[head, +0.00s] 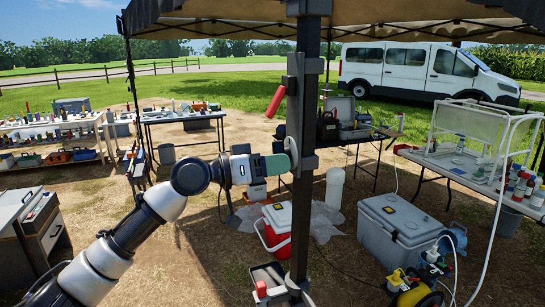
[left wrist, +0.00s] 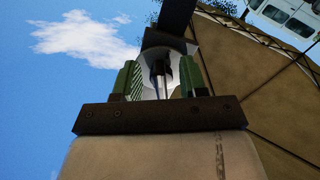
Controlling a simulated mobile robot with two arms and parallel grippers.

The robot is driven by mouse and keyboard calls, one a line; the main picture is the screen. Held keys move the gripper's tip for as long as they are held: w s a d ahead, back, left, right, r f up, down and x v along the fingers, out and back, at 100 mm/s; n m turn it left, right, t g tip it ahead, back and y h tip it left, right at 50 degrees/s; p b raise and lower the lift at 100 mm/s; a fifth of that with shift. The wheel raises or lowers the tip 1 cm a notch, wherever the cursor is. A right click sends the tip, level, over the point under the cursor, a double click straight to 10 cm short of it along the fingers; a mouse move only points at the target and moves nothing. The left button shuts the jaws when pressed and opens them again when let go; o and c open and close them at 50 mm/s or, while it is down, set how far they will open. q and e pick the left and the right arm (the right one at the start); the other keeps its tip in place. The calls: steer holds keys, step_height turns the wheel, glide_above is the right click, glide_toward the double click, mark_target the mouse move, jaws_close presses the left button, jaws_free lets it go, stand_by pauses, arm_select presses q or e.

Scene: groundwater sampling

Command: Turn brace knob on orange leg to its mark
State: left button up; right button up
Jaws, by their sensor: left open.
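A dark upright canopy leg (head: 307,125) stands in the middle of the head view; no orange shows clearly on its shaft. A pale round piece (head: 291,152), seemingly the brace knob, is on its left side. My left gripper (head: 277,166) reaches it from the left, with green fingers close to the piece. In the left wrist view, the open green fingers (left wrist: 161,80) stand either side of a thin shaft, with a pale rounded part (left wrist: 150,54) behind. I cannot tell whether they touch it. No mark is readable. My right gripper is not in view.
A red handle (head: 276,101) sticks out from the leg above my gripper. A red cooler (head: 276,225) and a grey cooler (head: 399,228) stand on the ground near the leg. Tables with equipment stand left, behind and right. The tan canopy (head: 230,14) spreads overhead.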

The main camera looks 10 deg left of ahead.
arm_select(q)
jaws_close()
steer(key=m+b, duration=0.4)
steer(key=b, duration=0.1)
steer(key=shift+w+a+f, duration=0.1)
steer(key=shift+w+a, duration=0.05)
steer(key=shift+w, duration=0.1)
jaws_free()
steer(key=b+v, duration=0.4)
steer(key=v, duration=0.7)
